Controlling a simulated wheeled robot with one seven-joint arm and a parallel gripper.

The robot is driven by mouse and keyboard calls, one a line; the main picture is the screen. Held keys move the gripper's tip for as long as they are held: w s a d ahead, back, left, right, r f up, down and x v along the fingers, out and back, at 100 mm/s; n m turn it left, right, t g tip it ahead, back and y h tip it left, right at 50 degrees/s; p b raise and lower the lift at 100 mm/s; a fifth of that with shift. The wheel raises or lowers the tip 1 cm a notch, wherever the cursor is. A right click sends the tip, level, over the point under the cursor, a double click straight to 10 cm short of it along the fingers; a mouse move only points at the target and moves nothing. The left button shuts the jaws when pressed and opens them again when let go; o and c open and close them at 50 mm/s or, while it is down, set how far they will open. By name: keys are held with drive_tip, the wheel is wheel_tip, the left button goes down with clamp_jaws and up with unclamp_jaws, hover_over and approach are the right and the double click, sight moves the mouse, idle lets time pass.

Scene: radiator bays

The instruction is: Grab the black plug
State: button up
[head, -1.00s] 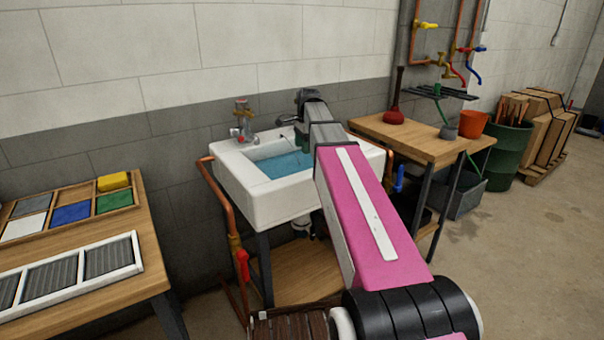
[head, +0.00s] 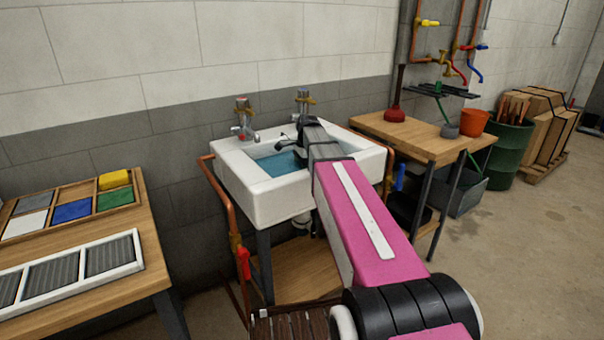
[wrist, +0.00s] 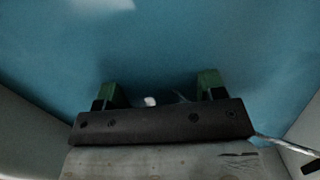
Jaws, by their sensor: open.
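A white sink (head: 262,202) holds blue water (head: 280,163). My arm reaches over its front right part, and my gripper is down in the basin. In the wrist view, my gripper (wrist: 160,88) is open, with green fingertips on both sides, and points at the blue water (wrist: 160,45). A small pale spot (wrist: 150,101) shows between the fingers, close to the gripper body. A thin light chain or cord (wrist: 285,145) runs off to the right beside the gripper. I cannot make out the black plug in either view; the water or my gripper may hide it.
Two taps (head: 242,118) (head: 303,101) stand at the sink's back edge. Pale basin walls (wrist: 25,130) are close on both sides in the wrist view. A copper pipe (head: 222,203) runs left of the sink. A wooden bench (head: 400,135) with a red plunger (head: 395,110) stands right.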

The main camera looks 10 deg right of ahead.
drive_tip(key=c, duration=1)
